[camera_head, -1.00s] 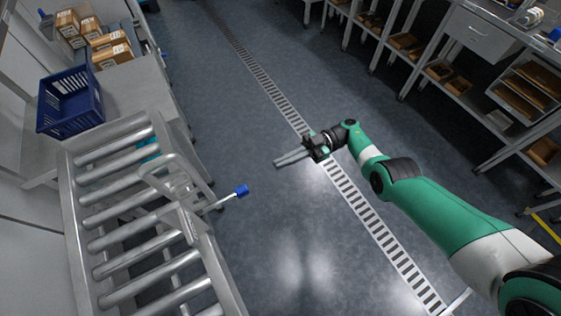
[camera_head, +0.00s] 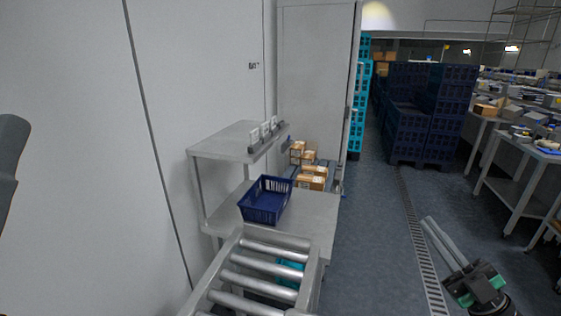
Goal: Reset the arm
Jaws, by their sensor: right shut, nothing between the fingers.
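My right gripper (camera_head: 442,243) shows at the lower right, over the floor near the drain grate. Its two long grey fingers lie close together and point up and left, with nothing between them. The green and black wrist behind them runs out of the bottom edge. My left gripper is not in view. A dark grey shape at the left edge is too cut off to name.
A roller conveyor (camera_head: 262,247) stands at the lower middle, with a blue basket (camera_head: 265,199) on the steel table (camera_head: 310,215) behind it. Cardboard boxes (camera_head: 312,177) sit farther back. Stacked dark blue crates (camera_head: 408,130) and tables (camera_head: 515,195) stand right. The aisle floor (camera_head: 375,230) is clear.

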